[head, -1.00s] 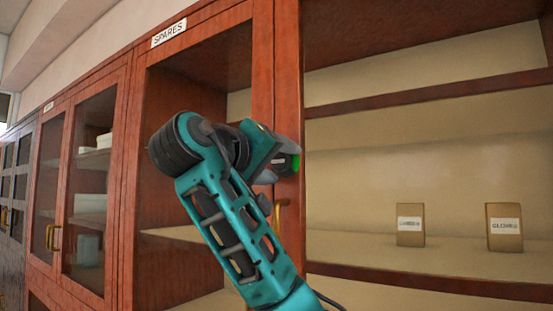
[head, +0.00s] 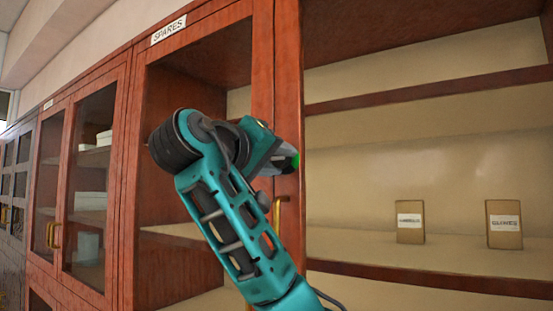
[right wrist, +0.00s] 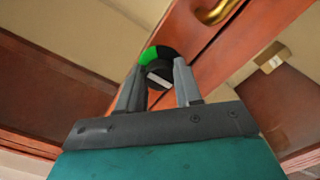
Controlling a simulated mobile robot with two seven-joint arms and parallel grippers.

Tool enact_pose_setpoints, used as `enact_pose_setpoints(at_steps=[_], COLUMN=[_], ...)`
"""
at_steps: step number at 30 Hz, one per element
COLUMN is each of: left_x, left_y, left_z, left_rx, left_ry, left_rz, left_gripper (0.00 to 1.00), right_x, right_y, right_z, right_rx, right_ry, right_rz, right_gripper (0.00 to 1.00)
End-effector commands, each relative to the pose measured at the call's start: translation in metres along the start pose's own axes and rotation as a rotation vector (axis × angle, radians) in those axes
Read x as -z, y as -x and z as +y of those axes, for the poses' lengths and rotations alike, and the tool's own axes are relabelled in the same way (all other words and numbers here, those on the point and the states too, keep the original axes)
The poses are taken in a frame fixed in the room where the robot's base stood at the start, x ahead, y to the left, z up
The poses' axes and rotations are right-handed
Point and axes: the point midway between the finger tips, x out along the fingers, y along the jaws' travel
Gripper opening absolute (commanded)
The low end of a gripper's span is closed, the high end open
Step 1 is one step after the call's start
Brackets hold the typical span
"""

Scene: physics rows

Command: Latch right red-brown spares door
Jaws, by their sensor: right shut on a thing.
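The spares cabinet carries a SPARES sign (head: 169,30). Its right red-brown door (head: 288,70) looks in line with the cabinet front; I cannot tell whether a thin gap is left. A round green-and-black latch dial (right wrist: 150,54) sits on the door's upright; its green edge also shows in the head view (head: 295,160). My right gripper (right wrist: 160,82) is shut on the dark latch knob (right wrist: 161,73), which has a pale mark across it. In the head view my right gripper (head: 288,158) hides most of the latch. My left gripper is not in view.
A brass handle (head: 281,212) hangs on the door below the latch, close to my gripper. Two small labelled boxes, one on the left (head: 410,222) and one on the right (head: 504,224), stand on a shelf at right. Another glazed cabinet (head: 88,190) stands at left.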

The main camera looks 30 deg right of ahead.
Motion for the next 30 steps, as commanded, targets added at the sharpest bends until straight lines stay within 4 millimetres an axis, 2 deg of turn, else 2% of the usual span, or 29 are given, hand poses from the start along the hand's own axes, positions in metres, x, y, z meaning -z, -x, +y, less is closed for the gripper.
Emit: enact_pose_setpoints(at_steps=[11,30], left_x=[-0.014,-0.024], left_y=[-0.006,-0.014], left_z=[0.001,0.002], left_rx=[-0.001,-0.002], left_ry=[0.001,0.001], left_rz=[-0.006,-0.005], left_gripper=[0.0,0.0], right_x=[-0.002,0.0], right_y=[0.001,0.0], right_z=[-0.003,-0.002], right_rx=[0.004,0.003], right_ry=[-0.203,-0.806], right_rz=[-0.001,-0.001], right_gripper=[0.04,0.04])
